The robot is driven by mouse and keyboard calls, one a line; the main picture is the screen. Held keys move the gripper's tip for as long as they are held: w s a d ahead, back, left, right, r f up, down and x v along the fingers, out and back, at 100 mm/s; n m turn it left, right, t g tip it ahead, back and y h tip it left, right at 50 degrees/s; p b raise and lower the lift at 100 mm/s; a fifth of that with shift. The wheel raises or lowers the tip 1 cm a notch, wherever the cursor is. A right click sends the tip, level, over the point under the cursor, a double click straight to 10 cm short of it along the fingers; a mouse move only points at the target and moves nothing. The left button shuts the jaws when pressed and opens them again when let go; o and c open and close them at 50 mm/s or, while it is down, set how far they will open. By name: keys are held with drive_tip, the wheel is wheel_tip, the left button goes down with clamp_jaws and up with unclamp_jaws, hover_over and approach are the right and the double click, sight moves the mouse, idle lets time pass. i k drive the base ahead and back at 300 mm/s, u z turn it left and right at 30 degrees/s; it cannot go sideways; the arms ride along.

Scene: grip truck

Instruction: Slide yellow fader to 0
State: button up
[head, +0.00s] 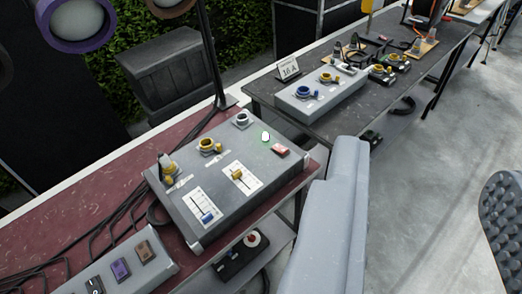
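The yellow fader (237,174) is a small yellow-orange knob on a white scale plate (243,181) on top of a grey control box (225,205). It sits near the upper-left part of its slot; the scale figures are too small to read. My gripper (425,165) is open and empty, its grey left finger and dark, studded right pad far apart. It is to the right of the fader in the picture and apart from it. The left finger covers part of the area just right of the box.
A blue fader (207,218) is on a second white plate beside it. Another grey box (318,92) stands behind. Grey floor (430,200) at right is open.

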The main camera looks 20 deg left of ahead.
sight(236, 174)
drive_tip(key=u, duration=0.25)
drive_tip(key=i, duration=0.9)
drive_tip(key=u, duration=0.6)
